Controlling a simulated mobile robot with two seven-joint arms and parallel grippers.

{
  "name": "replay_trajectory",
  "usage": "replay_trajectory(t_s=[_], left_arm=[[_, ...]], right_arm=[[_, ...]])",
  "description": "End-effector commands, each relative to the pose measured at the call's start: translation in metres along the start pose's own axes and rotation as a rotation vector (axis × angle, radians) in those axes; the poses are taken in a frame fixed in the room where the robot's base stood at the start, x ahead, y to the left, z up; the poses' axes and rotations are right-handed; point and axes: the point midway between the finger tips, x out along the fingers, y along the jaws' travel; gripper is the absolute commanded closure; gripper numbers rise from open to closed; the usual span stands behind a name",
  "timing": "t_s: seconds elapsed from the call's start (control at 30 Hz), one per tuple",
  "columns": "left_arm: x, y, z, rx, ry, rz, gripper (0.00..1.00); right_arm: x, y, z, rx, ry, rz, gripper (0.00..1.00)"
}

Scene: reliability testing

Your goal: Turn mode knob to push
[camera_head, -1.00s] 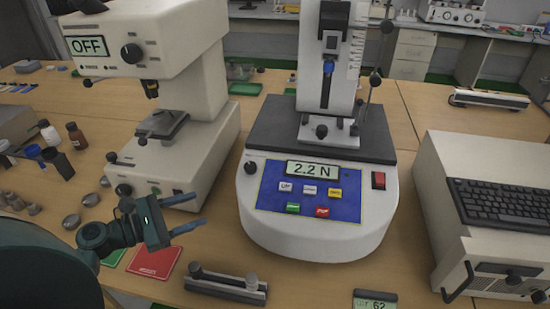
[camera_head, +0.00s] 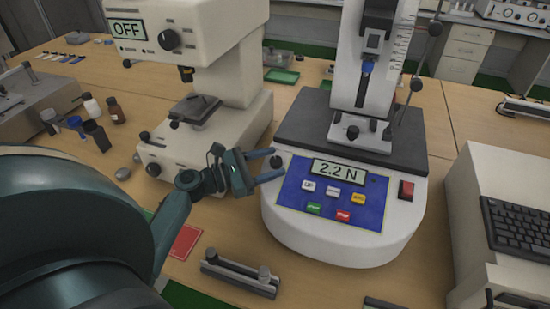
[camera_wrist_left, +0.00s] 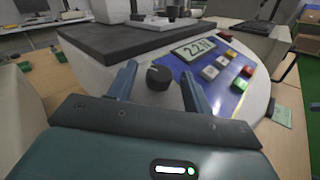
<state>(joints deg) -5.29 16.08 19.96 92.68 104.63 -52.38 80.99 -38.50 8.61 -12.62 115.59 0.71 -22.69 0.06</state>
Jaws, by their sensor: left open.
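The force tester (camera_head: 330,235) is a white machine with a blue panel and a display (camera_head: 338,171) reading 2.2 N. A small black knob (camera_head: 276,162) sits left of the display; in the left wrist view the knob (camera_wrist_left: 158,77) lies between my fingers. My left gripper (camera_head: 278,163) is open, its two blue-grey fingertips on either side of the knob in the picture. In the left wrist view my gripper (camera_wrist_left: 158,73) shows a gap on both sides of the knob. I cannot tell how deep the fingers reach around it. My right gripper is not in view.
A hardness tester (camera_head: 180,30) with an OFF display stands left, close to my arm. Several buttons and a red switch (camera_head: 406,190) lie right of the knob. A small bar fixture (camera_head: 240,275) and red card (camera_head: 186,242) lie in front. A keyboard unit (camera_head: 500,230) stands right.

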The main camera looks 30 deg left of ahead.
Motion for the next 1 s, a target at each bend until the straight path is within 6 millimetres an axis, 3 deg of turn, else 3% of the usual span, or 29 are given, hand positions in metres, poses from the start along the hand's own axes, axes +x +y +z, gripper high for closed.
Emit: replay_trajectory(t_s=[0.2, 0.47, 1.0], left_arm=[[0.016, 0.0, 0.0, 0.0, -0.001, 0.001, 0.5], [0.016, 0.0, 0.0, 0.0, 0.0, 0.001, 0.5], [0.016, 0.0, 0.0, 0.0, 0.0, 0.0, 0.93]], right_arm=[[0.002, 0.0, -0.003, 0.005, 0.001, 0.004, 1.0], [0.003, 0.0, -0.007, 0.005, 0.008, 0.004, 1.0], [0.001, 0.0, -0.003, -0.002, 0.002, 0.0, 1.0]])
